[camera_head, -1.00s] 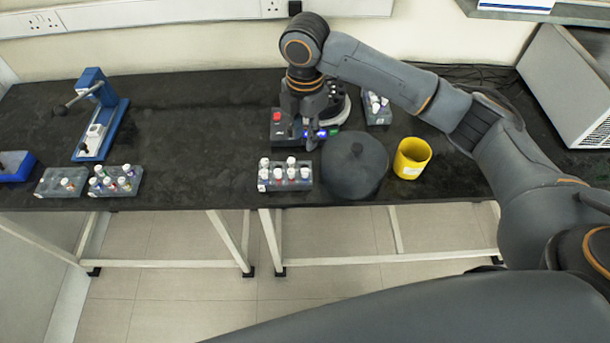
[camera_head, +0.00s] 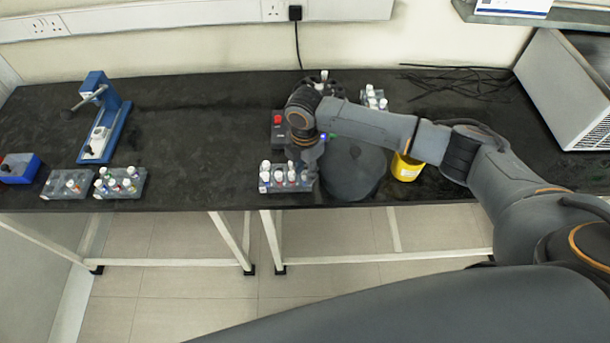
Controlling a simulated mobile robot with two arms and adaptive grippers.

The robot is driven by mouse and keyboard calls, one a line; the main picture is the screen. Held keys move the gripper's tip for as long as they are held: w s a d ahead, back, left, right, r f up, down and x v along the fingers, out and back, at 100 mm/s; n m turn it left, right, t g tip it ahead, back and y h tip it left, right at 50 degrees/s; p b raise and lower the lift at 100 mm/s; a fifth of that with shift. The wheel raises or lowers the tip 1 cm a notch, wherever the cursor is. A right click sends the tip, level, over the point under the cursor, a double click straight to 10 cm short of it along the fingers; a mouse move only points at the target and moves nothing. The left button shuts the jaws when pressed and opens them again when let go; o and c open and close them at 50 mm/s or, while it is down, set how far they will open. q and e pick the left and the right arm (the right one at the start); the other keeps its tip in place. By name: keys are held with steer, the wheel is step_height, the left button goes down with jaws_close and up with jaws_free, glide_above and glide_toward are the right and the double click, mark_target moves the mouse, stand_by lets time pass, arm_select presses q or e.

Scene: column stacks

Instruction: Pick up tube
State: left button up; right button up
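Several white-capped tubes (camera_head: 278,173) stand in a grey rack (camera_head: 270,188) near the front edge of the black bench. My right gripper (camera_head: 306,176) points down at the right end of this rack, over or among its tubes. Its fingers are small and partly merge with the tubes, so I cannot tell whether it is open or shut on one. Another tube rack (camera_head: 373,101) stands at the back. My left gripper is out of view.
A dark round lidded device (camera_head: 352,172) stands right of the rack, with a yellow cup (camera_head: 405,170) beyond it, partly behind my arm. A blue press-like stand (camera_head: 105,130) and a blue box (camera_head: 20,168) are at left. The bench (camera_head: 200,140) between is clear.

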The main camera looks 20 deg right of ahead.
steer(key=shift+f, duration=0.3)
steer(key=c, duration=0.5)
steer(key=shift+r, duration=0.1)
